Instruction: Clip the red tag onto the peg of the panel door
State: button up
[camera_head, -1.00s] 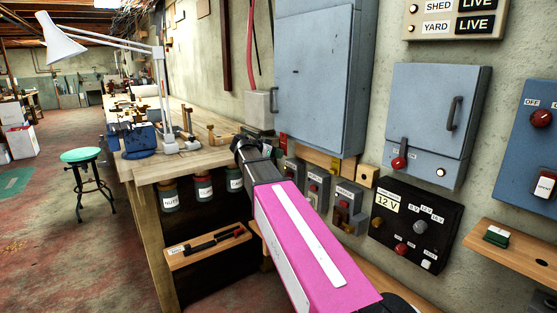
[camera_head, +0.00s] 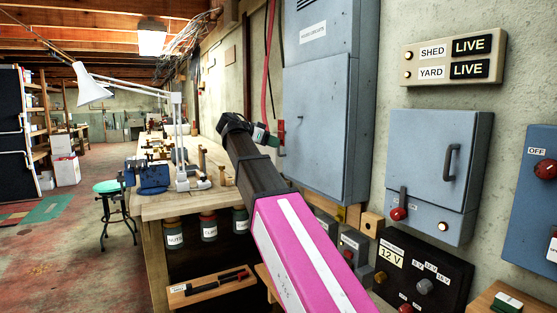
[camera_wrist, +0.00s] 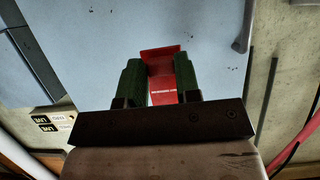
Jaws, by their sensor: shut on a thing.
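My gripper (camera_wrist: 158,82) is shut on the red tag (camera_wrist: 160,60), which sits between its two green fingers in the wrist view. In the head view my gripper (camera_head: 262,136) is left of the panel door, with the red tag (camera_head: 281,130) at its tip. The panel door (camera_head: 325,130) is blue-grey and looks closed. A small dark stub (camera_head: 300,117), possibly the peg, shows on it, right of and slightly above the tag. The door (camera_wrist: 120,35) fills much of the wrist view. I cannot tell whether the tag touches it.
A smaller grey box (camera_head: 432,165) with a red-knobbed lever is on the wall at right, below a SHED/YARD sign (camera_head: 453,59). A workbench (camera_head: 165,207) with a white lamp (camera_head: 92,85) stands at left. A red cable (camera_head: 268,60) hangs left of the panel.

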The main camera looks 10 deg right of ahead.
aim_at(282, 134)
jog(key=shift+s+a+r, duration=0.1)
jog(key=shift+s+r, duration=0.2)
jog(key=shift+r, duration=0.25)
jog(key=shift+s+a+r, duration=0.1)
jog(key=shift+s+r, duration=0.15)
jog(key=shift+r, duration=0.25)
jog(key=shift+w+d, duration=0.3)
jog(key=shift+d, duration=0.6)
jog(key=shift+w+d, duration=0.3)
jog(key=shift+d, duration=0.55)
jog(key=shift+w+d, duration=0.3)
jog(key=shift+d, duration=0.6)
jog(key=shift+w+d, duration=0.25)
jog(key=shift+d, duration=0.5)
jog(key=shift+w+d, duration=0.25)
jog(key=shift+d, duration=0.5)
jog(key=o, duration=1.1)
